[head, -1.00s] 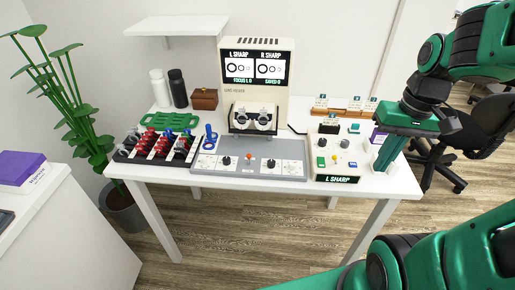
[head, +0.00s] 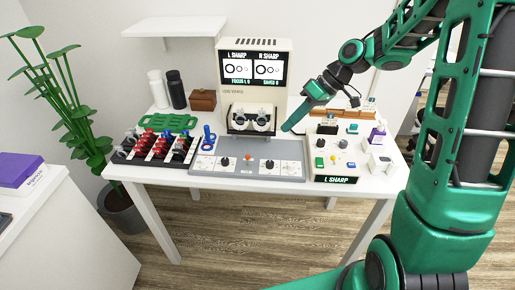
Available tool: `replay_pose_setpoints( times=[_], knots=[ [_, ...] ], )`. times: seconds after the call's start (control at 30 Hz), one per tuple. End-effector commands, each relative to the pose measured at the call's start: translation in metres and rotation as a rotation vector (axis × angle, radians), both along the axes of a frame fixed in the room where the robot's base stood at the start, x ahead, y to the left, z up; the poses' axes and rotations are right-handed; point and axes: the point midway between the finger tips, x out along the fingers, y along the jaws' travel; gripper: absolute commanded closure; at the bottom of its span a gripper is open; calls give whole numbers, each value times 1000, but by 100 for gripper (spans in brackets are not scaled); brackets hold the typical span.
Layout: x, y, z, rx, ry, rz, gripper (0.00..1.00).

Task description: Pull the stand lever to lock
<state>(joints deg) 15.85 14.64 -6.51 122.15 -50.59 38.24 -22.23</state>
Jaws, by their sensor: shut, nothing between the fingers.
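The cream eye-test machine (head: 228,100) stands at the back of the white table, with two lit screens reading "L SHARP" and "R SHARP". A lens frame (head: 238,118) sits on its front. A grey base board (head: 225,182) lies before it, with dark knobs and a small red-topped stick (head: 248,158). A blue upright handle (head: 208,133) rises at the board's left end; I cannot tell for certain whether this is the stand lever. My gripper (head: 287,128) is shut and empty, pointing down-left, just right of the lens frame and apart from the blue handle.
A control box (head: 335,172) with an "L SHARP" display stands right of the board. A white shelf (head: 174,27) hangs above.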

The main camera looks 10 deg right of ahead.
Motion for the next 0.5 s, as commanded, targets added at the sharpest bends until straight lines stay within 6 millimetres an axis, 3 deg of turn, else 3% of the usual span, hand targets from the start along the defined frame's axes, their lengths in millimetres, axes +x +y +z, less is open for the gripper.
replay_pose_setpoints(
  times=[0.5],
  knots=[
    [4, 6, -2, 17, -10, 16, 100]
  ],
)
